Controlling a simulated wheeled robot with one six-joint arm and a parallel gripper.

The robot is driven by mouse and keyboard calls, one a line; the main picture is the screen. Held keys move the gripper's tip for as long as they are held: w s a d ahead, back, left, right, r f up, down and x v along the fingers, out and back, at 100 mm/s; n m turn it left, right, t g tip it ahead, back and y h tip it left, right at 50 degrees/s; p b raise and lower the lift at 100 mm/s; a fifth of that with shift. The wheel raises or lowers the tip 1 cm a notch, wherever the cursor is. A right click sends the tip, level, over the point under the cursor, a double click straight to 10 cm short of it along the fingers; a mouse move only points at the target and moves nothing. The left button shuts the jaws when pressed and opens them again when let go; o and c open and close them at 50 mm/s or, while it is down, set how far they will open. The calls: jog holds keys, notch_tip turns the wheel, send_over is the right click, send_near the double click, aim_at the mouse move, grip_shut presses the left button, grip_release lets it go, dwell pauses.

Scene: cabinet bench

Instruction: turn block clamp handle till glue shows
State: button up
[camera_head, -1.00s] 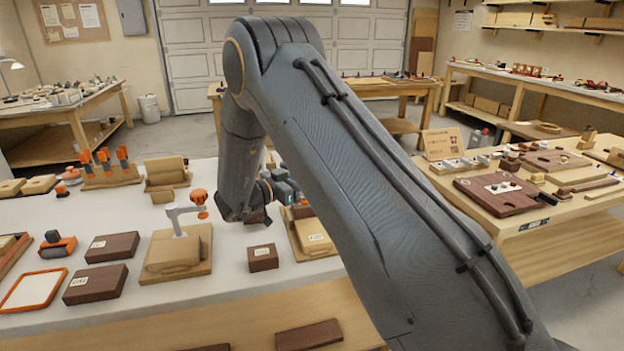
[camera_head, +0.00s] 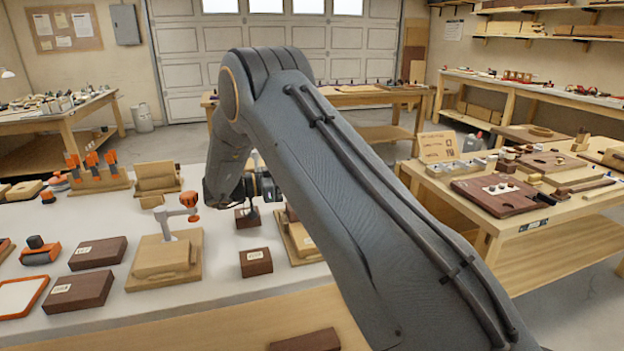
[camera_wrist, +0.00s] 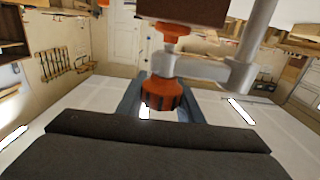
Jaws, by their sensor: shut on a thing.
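In the wrist view, which shows the clamp upside down, an orange ribbed knob (camera_wrist: 163,94) is the clamp handle. My gripper (camera_wrist: 160,100) is shut on it, with a blue-grey finger at each side. A grey clamp arm (camera_wrist: 205,68) runs from the handle to a thick grey post (camera_wrist: 250,45). A smaller orange pad (camera_wrist: 172,30) meets a dark brown block (camera_wrist: 185,10). In the head view a dark block (camera_head: 247,217) shows below my gripper, and my arm hides most of this clamp. I cannot make out any glue.
A second clamp with an orange knob (camera_head: 189,199) stands on a pale wooden block (camera_head: 165,258) left of my gripper. A small labelled dark block (camera_head: 256,262) lies in front. More dark blocks (camera_head: 80,290) and an orange-framed tray (camera_head: 22,298) are further left.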

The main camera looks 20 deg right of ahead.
jog(key=shift+r, duration=0.1)
jog(key=o, duration=1.1)
jog(key=shift+c, duration=0.2)
notch_tip(320, 180, up, 10)
jog(key=b, duration=0.1)
dwell(0.6)
